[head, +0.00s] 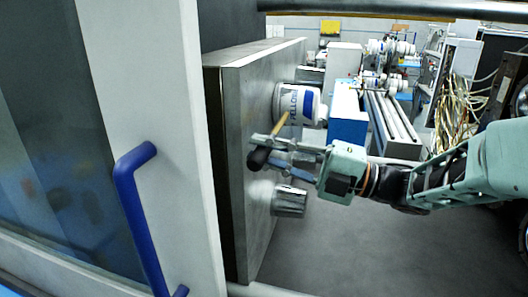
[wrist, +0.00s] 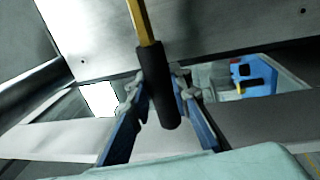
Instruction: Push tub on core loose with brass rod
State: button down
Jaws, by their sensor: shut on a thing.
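A white tub (head: 298,104) with blue lettering sits on the upper core of the upright grey metal plate and hides that core. A second, bare metal core (head: 290,201) sticks out lower on the plate. My gripper (head: 268,152) is shut on the black handle of the brass rod, in front of the plate and between the two cores. The rod (head: 282,124) slants up toward the tub in the head view; I cannot tell if its tip touches the tub. In the wrist view the black handle (wrist: 158,90) is between the blue fingers, and the brass shaft (wrist: 141,22) runs up out of frame.
The grey plate (head: 236,150) stands close at the left of my gripper. Left of it are a pale door panel and a blue handle (head: 135,205). A blue and white machine (head: 347,112) and rails stand behind. Cables (head: 460,105) hang at right. Below is open grey floor.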

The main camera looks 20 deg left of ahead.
aim_at(252, 170)
jog(key=shift+w+r, duration=0.1)
jog(key=shift+w, duration=0.85)
dwell(0.8)
jog(key=shift+s, duration=0.15)
jog(key=shift+s+b, duration=0.75)
jog(key=shift+s, duration=0.65)
jog(key=shift+s+d+b, duration=0.2)
jog(key=shift+s+b, duration=0.5)
jog(key=shift+s, duration=2.3)
